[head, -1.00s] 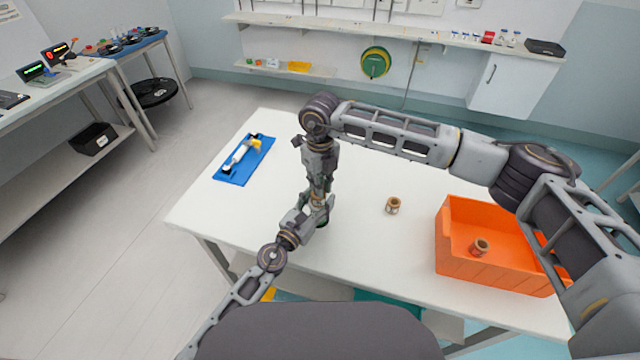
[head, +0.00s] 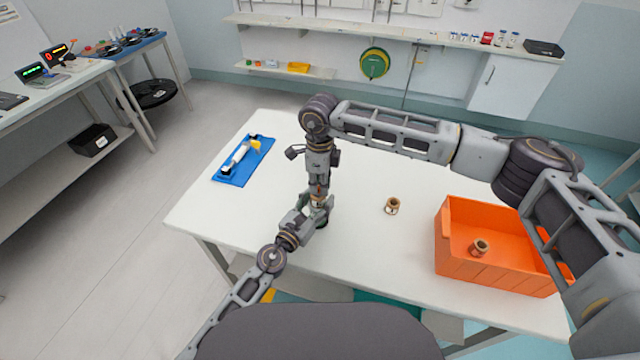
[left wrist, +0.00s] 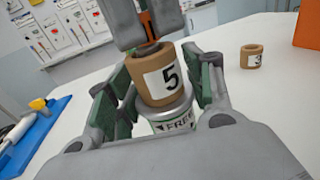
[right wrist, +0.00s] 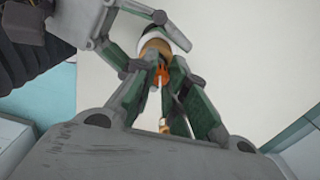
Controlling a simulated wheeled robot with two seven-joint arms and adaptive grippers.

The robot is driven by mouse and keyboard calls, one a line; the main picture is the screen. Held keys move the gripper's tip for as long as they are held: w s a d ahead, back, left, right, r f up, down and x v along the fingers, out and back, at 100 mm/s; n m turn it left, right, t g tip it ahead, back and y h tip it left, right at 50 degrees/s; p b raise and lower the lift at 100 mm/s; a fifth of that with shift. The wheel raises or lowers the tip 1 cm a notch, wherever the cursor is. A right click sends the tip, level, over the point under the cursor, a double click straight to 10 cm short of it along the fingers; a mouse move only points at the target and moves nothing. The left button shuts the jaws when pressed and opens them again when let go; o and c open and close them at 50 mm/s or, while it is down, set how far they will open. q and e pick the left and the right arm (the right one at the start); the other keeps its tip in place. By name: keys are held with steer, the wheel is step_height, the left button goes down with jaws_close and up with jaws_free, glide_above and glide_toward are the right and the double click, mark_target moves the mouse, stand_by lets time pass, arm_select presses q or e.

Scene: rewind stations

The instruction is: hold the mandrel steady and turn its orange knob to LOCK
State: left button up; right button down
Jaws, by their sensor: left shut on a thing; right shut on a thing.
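The mandrel (left wrist: 174,123) stands upright on the white table, with a tan core marked 5 (left wrist: 160,76) around it. Its base shows the word FREE and a black arrow in the left wrist view. My left gripper (left wrist: 155,90) is shut on the mandrel from the side, one finger on each side. My right gripper (right wrist: 163,70) points down from above and is shut on the orange knob (left wrist: 146,22), which shows only as a strip between the fingers. The knob's pointer and any LOCK mark are hidden. In the head view my arms cover most of the mandrel.
A tan core (head: 392,206) stands on the table right of the mandrel. An orange bin (head: 465,270) with another core (head: 480,247) is further right. A blue mat (head: 232,178) with a white and yellow tool lies at the left. Table between mandrel and bin is mostly clear.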

arm_select(q)
steer(key=shift+d+f, duration=0.1)
stand_by(0.4)
arm_select(e)
steer(key=c, duration=1.4)
jaws_free()
steer(key=shift+o, duration=0.2)
step_height(320, 180, up, 12)
